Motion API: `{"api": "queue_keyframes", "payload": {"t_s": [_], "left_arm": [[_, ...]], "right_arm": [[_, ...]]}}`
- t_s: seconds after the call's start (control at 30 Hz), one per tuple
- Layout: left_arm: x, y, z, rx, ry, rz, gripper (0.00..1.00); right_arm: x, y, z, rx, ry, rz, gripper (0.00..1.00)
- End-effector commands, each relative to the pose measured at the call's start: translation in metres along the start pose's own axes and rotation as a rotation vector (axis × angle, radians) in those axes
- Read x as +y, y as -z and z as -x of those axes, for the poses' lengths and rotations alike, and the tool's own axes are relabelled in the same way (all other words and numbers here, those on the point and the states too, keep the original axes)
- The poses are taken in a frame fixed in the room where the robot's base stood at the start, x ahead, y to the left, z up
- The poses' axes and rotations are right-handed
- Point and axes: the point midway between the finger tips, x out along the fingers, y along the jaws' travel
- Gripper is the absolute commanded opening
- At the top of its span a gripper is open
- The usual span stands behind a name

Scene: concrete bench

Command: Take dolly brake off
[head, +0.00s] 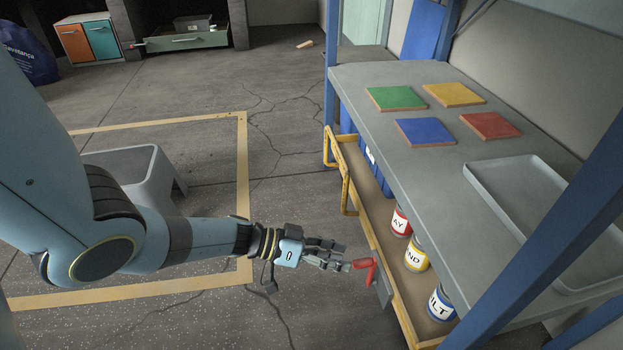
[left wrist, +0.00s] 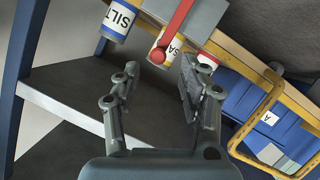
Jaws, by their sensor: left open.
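The yellow dolly (head: 398,308) stands under the right-hand bench, its long rail facing my left arm. A red brake lever (head: 366,265) with a grey plate sticks out from its side. The lever also shows in the left wrist view (left wrist: 178,30), ending in a round red knob. My left gripper (head: 346,257) is open and empty, its fingertips right at the lever. In the left wrist view the knob lies just ahead of and between the fingertips (left wrist: 158,66). Whether they touch it, I cannot tell. My right gripper is not in view.
Cans with red (head: 401,222), yellow (head: 416,254) and blue (head: 440,304) labels stand in the dolly. The bench (head: 440,155) above carries coloured tiles and a grey tray (head: 515,190). Blue posts (head: 560,240) frame it. A grey step stool (head: 150,175) stands left on the floor.

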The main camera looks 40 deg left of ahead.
Motion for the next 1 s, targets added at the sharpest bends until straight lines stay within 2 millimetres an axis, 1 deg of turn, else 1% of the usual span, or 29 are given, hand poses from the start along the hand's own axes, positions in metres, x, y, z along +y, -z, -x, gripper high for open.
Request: {"api": "queue_keyframes", "payload": {"t_s": [0.03,0.13,0.23,0.33,0.47,1.0], "left_arm": [[0.0,-0.001,0.013,-0.003,0.0,-0.002,0.43],[0.001,-0.001,0.033,-0.002,-0.001,-0.001,0.43],[0.0,-0.001,0.048,-0.001,-0.001,0.0,0.43],[0.0,0.0,0.057,0.0,-0.001,0.0,0.43],[0.0,0.0,0.061,0.001,-0.002,0.001,0.43],[0.001,0.0,0.061,0.004,0.002,-0.002,0.43]], "right_arm": [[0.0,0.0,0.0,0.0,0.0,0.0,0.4],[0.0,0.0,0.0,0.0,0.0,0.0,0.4],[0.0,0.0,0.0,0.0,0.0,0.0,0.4],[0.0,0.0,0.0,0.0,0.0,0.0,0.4],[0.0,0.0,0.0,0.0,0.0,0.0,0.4],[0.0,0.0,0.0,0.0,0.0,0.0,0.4]]}}
